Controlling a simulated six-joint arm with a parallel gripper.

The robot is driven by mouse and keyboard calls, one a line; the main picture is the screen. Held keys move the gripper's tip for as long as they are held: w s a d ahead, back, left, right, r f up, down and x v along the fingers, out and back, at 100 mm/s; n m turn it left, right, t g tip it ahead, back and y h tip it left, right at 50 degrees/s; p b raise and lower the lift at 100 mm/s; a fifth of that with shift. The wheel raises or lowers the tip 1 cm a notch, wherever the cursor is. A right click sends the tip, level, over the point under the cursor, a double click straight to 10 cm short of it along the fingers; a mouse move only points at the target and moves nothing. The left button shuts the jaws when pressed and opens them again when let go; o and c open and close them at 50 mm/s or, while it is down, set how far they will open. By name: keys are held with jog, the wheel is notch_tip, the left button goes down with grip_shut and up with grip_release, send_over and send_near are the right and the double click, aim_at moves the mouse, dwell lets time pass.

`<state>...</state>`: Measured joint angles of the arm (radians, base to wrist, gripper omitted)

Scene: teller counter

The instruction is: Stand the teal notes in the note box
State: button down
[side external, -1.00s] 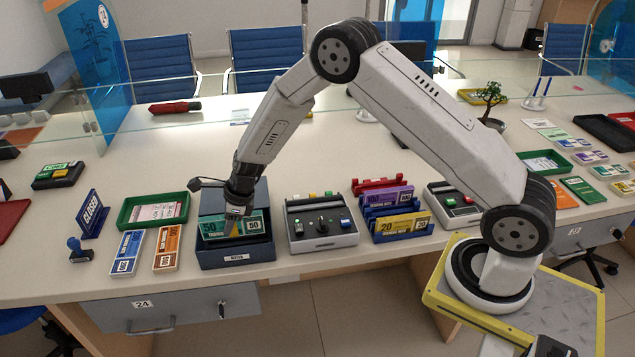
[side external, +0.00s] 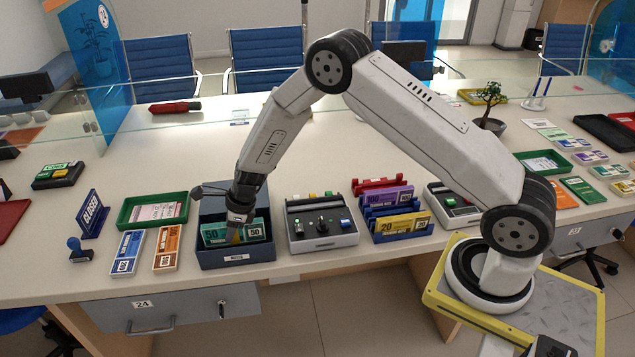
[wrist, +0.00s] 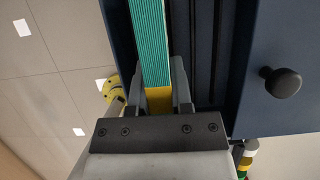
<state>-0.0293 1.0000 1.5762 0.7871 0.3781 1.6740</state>
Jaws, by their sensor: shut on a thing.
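The teal notes (side external: 255,231), a bundle marked 50, stand upright on edge inside the dark blue note box (side external: 237,254). My gripper (side external: 235,232) reaches down into the box and is shut on the bundle. In the wrist view, the teal notes (wrist: 149,40) run as a ridged strip between the two fingers, with a yellow part (wrist: 159,99) at the fingertips. The note box (wrist: 255,90) shows beside the strip, with slots and a dark knob. The bundle's lower edge is hidden by the box's front wall.
A control box with a lever (side external: 322,231) stands close right of the note box. Beyond it is a rack of purple and yellow notes (side external: 400,226). Flat blue and orange bundles (side external: 167,248) and a green tray (side external: 153,209) lie to the left.

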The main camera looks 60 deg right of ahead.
aim_at(233, 241)
jog(key=shift+f, duration=2.05)
jog(key=shift+c, duration=2.2)
grip_release()
jog(key=shift+r, duration=3.5)
